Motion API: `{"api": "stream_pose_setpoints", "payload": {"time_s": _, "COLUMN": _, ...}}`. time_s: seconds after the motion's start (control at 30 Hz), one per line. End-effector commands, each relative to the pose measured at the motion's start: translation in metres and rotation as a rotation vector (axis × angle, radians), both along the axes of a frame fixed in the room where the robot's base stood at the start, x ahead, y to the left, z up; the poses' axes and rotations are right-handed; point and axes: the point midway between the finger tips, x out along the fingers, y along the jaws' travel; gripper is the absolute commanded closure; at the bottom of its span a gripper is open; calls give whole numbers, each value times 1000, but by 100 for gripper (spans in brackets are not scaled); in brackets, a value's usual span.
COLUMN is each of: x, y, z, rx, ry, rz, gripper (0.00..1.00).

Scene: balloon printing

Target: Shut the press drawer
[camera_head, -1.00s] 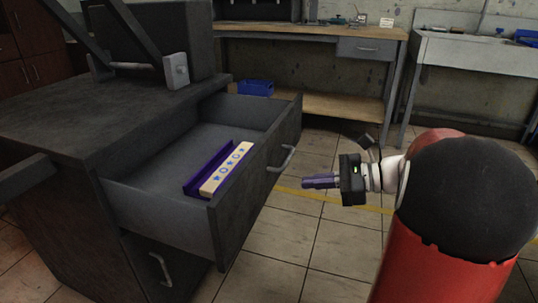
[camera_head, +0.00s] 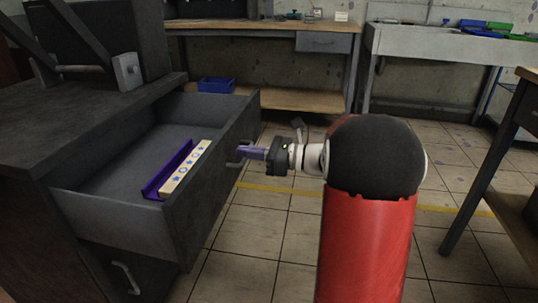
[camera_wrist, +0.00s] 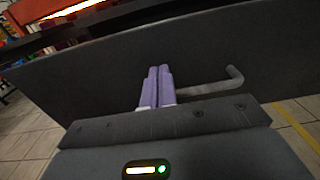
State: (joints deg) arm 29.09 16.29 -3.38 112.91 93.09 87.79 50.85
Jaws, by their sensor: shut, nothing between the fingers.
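The press drawer (camera_head: 210,166) is pulled out of the dark grey cabinet (camera_head: 85,125). Inside it lie a purple tray (camera_head: 165,172) and a cream block with blue marks (camera_head: 186,167). My gripper (camera_head: 247,153) is shut and empty, pointing at the drawer's front beside its handle (camera_head: 236,150). In the wrist view, the purple fingertips (camera_wrist: 158,70) are together just in front of the dark drawer front (camera_wrist: 110,75). The handle (camera_wrist: 215,84) is right of them. Whether the fingertips touch the drawer front cannot be told.
A workbench (camera_head: 280,100) with a blue bin (camera_head: 216,85) on its lower shelf stands behind. A grey sink table (camera_head: 430,42) is at the back right. A dark table (camera_head: 515,120) stands at the right edge. The tiled floor (camera_head: 270,240) in front of the drawer is clear.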

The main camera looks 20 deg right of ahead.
Motion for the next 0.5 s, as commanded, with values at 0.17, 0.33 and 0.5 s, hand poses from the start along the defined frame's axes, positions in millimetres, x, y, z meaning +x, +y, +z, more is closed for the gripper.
{"api": "stream_pose_setpoints", "payload": {"time_s": 0.17, "x": 10, "y": 13, "z": 0, "rx": -1, "ry": -1, "rz": 1, "gripper": 100}}
{"api": "stream_pose_setpoints", "payload": {"time_s": 0.33, "x": 12, "y": 16, "z": 0, "rx": -1, "ry": -1, "rz": 0, "gripper": 100}}
{"api": "stream_pose_setpoints", "payload": {"time_s": 0.5, "x": 12, "y": 16, "z": 0, "rx": -1, "ry": -1, "rz": 0, "gripper": 100}}
